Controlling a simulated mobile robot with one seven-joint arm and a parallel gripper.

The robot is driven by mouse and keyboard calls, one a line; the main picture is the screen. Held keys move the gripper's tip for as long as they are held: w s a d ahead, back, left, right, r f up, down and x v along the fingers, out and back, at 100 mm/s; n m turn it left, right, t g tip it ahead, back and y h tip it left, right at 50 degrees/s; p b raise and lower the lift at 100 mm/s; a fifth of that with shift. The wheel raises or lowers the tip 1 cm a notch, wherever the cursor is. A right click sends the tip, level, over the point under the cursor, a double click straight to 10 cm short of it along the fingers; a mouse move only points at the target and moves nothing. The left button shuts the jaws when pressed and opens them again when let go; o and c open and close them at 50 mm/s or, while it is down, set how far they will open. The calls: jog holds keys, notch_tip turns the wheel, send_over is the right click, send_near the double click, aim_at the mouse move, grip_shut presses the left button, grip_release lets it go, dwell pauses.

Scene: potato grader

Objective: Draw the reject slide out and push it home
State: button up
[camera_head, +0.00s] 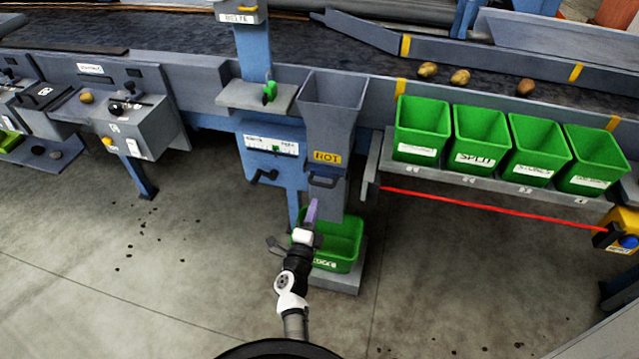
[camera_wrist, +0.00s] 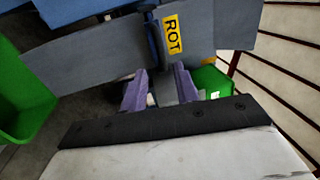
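The reject slide is a grey plate (camera_head: 329,199) with a dark bar handle (camera_head: 322,181) across its upper part, below the yellow ROT label (camera_head: 326,157) on the grey chute. My gripper (camera_head: 313,206), with purple fingers, is just below and in front of the handle. In the wrist view the fingers of my gripper (camera_wrist: 160,90) stand apart on either side of grey metal. The ROT label (camera_wrist: 171,36) and dark handle (camera_wrist: 152,40) show ahead of them. I see no grip on the handle; contact is unclear.
A green bin (camera_head: 342,240) stands on a low grey platform under the chute, behind my gripper. Several green bins (camera_head: 482,143) line the shelf to the right. A red line (camera_head: 490,208) runs below that shelf to a yellow box (camera_head: 622,228).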

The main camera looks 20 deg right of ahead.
aim_at(321, 185)
jog(key=x, duration=0.9)
jog(key=shift+w, duration=0.15)
jog(key=shift+c, duration=0.2)
grip_shut()
